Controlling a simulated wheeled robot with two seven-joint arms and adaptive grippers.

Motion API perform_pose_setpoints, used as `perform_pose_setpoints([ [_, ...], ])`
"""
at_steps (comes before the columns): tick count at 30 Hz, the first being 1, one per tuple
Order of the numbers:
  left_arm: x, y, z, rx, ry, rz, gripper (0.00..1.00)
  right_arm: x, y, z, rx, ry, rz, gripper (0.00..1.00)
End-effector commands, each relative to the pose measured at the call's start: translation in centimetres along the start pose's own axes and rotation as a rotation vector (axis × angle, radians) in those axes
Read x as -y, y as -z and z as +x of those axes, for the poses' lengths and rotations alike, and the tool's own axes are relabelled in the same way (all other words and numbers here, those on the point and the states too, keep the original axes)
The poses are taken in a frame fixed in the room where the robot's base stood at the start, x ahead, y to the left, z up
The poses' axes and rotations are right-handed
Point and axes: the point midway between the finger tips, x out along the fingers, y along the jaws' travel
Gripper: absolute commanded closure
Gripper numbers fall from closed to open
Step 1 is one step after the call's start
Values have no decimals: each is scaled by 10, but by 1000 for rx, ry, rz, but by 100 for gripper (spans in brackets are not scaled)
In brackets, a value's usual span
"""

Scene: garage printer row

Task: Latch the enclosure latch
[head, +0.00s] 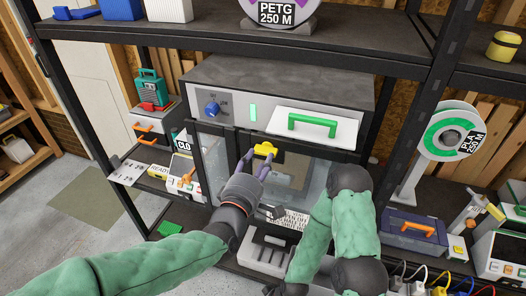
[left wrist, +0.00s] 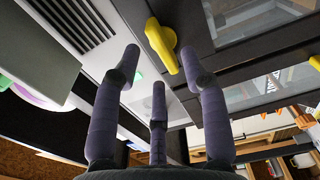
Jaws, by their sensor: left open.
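The yellow enclosure latch (head: 265,149) sits on a black plate at the top of the printer enclosure's front, where the doors meet the frame. In the left wrist view the latch (left wrist: 162,45) is an elongated yellow handle, just beyond and between my fingertips. My left gripper (head: 254,166) is open, with its purple fingers pointing up at the latch from just below. In the left wrist view its fingers (left wrist: 159,62) are spread and hold nothing; I cannot tell whether any touches the latch. The enclosure (head: 284,88) has dark-framed clear doors (head: 214,160).
A white drawer front with a green handle (head: 312,125) is just above the latch. My right arm crosses the enclosure's right side. A dark shelf (head: 260,40) runs overhead.

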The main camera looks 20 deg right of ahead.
Motion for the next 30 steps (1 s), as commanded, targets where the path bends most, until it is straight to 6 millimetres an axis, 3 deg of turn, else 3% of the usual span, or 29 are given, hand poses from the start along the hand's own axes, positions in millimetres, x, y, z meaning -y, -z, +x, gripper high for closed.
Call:
perform_pose_setpoints([
  [9,0,0,32,0,1,1,56,3,0,-8,0,0,0,44],
  [21,0,0,37,0,0,1,56,3,0,-9,0,0,0,44],
  [22,0,0,37,0,0,1,59,3,0,-9,0,0,0,44],
  [26,0,0,37,0,0,1,96,3,0,-9,0,0,0,44],
  [27,0,0,37,0,0,1,100,3,0,-9,0,0,0,44],
  [30,0,0,37,0,0,1,100,3,0,-9,0,0,0,44],
])
